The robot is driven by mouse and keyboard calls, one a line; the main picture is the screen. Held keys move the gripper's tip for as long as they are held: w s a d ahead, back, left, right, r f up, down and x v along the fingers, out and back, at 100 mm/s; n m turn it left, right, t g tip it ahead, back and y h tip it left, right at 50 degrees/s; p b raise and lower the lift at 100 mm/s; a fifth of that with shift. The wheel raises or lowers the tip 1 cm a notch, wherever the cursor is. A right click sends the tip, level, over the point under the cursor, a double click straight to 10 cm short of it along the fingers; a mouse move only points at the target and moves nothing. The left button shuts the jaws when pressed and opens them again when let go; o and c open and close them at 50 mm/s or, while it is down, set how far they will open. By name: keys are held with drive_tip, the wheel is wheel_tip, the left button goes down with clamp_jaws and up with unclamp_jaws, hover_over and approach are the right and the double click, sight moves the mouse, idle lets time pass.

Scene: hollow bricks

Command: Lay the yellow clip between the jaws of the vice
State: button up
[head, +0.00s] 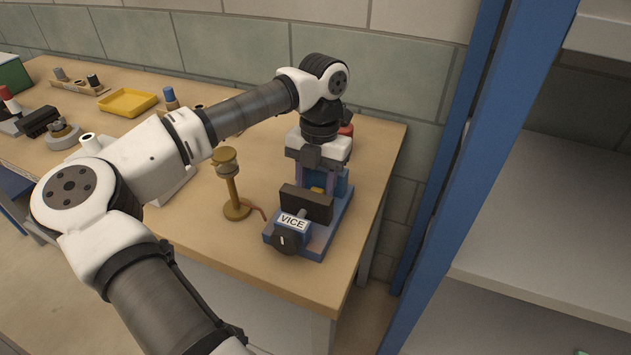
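The vice (292,222) stands near the right end of the bench, with a blue body, a dark front jaw (306,204) and a "VICE" label. A small yellow piece, apparently the yellow clip (318,190), shows just behind the top of the dark jaw. The jaw hides its lower part, so I cannot tell whether it rests in the vice. My gripper (318,183) points down over the vice, with its fingers around the level of the yellow piece. The fingertips are partly hidden, and I cannot tell whether they touch it.
A brass-coloured stand (233,190) is just left of the vice, and a red object (346,130) is behind my gripper. A yellow tray (127,102) and small parts lie farther left. A blue shelf post (470,170) rises beyond the bench's right edge.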

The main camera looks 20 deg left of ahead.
drive_tip(key=shift+o, duration=0.4)
drive_tip(key=shift+r, duration=0.3)
wheel_tip(320, 180, up, 13)
drive_tip(key=w+b, duration=0.2)
drive_tip(key=shift+s, duration=0.1)
idle(0.3)
